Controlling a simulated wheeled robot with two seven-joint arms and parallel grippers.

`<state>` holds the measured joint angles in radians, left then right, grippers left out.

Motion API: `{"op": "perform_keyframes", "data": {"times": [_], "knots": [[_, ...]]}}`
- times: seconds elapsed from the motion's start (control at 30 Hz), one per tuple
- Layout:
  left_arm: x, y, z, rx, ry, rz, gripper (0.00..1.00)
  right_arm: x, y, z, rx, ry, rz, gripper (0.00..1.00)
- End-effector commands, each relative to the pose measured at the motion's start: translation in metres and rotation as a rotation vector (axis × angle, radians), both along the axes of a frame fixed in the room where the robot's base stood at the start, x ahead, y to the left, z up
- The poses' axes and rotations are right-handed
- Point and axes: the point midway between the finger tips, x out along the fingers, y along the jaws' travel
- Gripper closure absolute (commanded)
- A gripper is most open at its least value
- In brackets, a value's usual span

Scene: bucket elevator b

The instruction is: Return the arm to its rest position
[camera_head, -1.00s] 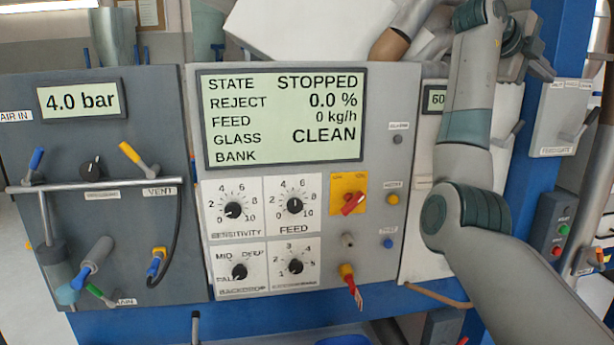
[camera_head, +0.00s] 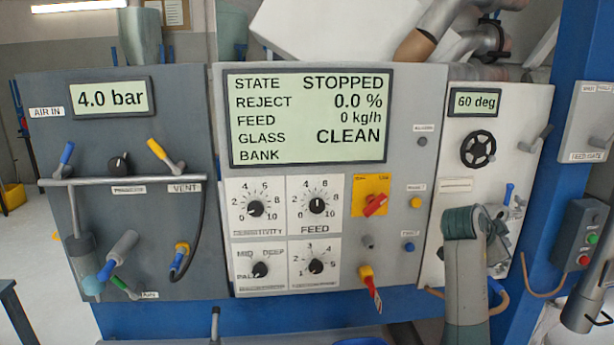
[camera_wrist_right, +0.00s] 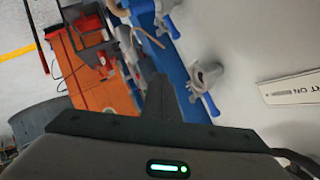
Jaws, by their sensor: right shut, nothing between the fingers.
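My right arm (camera_head: 464,280) stands in front of the lower part of the white panel (camera_head: 465,190) at the right in the head view. Its forearm has a dark teal band near the top. The right gripper's fingers cannot be made out clearly in the head view. In the right wrist view, the right gripper (camera_wrist_right: 168,98) shows as a dark shape, shut and empty, with a blue-handled valve (camera_wrist_right: 206,85) beyond it. My left gripper is in neither view.
The control panel (camera_head: 405,255) with screen, knobs and red switch fills the middle. The pressure panel (camera_head: 60,145) with a rail and levers is at the left. A button box (camera_head: 583,235) hangs on the blue post at the right. An orange cabinet (camera_wrist_right: 95,85) shows in the wrist view.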

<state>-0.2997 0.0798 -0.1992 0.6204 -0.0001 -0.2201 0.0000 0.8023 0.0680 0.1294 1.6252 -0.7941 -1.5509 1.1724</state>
Motion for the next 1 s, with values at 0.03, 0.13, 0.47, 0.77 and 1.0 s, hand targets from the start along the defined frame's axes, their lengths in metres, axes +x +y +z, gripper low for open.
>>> {"op": "perform_keyframes", "data": {"times": [0.03,0.13,0.47,0.77,1.0], "knots": [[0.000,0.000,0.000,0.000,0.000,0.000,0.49,-0.009,0.006,-0.027,-0.012,0.050,0.040,1.00],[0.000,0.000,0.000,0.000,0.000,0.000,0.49,-0.025,0.020,-0.071,-0.032,0.144,0.131,1.00],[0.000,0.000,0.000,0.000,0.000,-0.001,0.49,-0.103,0.073,-0.203,-0.090,0.441,0.460,1.00],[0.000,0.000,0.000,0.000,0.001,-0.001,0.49,-0.205,0.131,-0.298,-0.123,0.681,0.797,1.00],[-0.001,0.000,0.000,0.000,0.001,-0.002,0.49,-0.303,0.182,-0.348,-0.130,0.835,1.091,1.00]]}}
